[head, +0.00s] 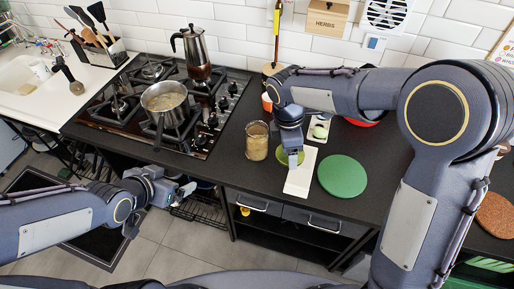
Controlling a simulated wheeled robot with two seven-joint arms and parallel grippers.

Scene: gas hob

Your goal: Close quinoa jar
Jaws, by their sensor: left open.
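A glass jar (257,141) with pale tan contents stands upright on the dark counter, right of the hob. No cover is visible on its top. My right gripper (290,148) points down just right of the jar, over a small green round piece (283,158) that may be a lid. The gripper hides part of this piece, and I cannot tell whether its fingers hold it. My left gripper (181,192) is open and empty, in front of the counter edge, low and left of the jar.
A gas hob (205,137) carries a pot (165,103) and a moka pot (195,55). A white board (301,174) and a green round mat (342,175) lie right of the jar. A red item shows partly behind my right arm. The counter front before the jar is clear.

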